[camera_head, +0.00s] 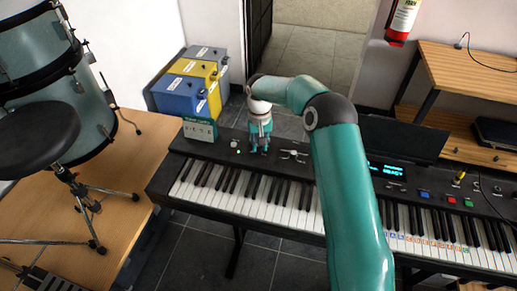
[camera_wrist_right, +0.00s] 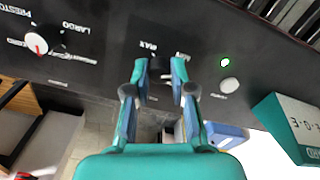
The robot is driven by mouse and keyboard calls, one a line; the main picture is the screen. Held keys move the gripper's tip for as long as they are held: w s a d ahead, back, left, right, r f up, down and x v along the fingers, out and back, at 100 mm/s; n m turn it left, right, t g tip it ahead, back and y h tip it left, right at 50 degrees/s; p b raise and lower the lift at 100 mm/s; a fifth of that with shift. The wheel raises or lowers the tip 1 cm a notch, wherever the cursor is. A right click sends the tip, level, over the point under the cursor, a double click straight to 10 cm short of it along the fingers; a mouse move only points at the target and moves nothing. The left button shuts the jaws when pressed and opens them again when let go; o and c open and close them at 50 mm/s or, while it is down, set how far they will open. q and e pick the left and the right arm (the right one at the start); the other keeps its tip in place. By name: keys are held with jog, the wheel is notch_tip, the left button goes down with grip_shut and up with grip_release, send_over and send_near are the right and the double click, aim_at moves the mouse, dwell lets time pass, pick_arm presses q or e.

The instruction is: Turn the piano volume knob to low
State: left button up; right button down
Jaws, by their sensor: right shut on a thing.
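The keyboard piano (camera_head: 225,199) stands across the middle of the head view, its control panel along the back. My right gripper (camera_head: 259,148) points down onto this panel, left of the display. In the right wrist view, my right gripper (camera_wrist_right: 160,68) is shut with its fingertips on either side of a small dark volume knob (camera_wrist_right: 158,67), beside the label MAX. The fingers hide much of the knob, and I cannot read its setting. The knob is hidden behind the gripper in the head view. My left gripper is not in view.
A red-and-white tempo knob (camera_wrist_right: 38,43) marked PRESTO and LARGO sits beside the gripper. A lit green light (camera_wrist_right: 225,62) and a pale round button (camera_wrist_right: 230,84) are on its other side. Blue and yellow boxes (camera_head: 187,93) stand behind the piano, drums (camera_head: 42,52) at left.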

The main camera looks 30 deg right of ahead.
jog(key=m+b, duration=0.1)
jog(key=m, duration=0.2)
jog(key=shift+f, duration=0.1)
jog(key=m+b, duration=0.2)
jog(key=m, duration=0.1)
jog(key=shift+m, duration=0.3)
jog(key=m+b, duration=0.1)
jog(key=m, duration=0.2)
jog(key=shift+m, duration=1.7)
jog(key=c, duration=1)
grip_release()
jog(key=shift+r, duration=0.2)
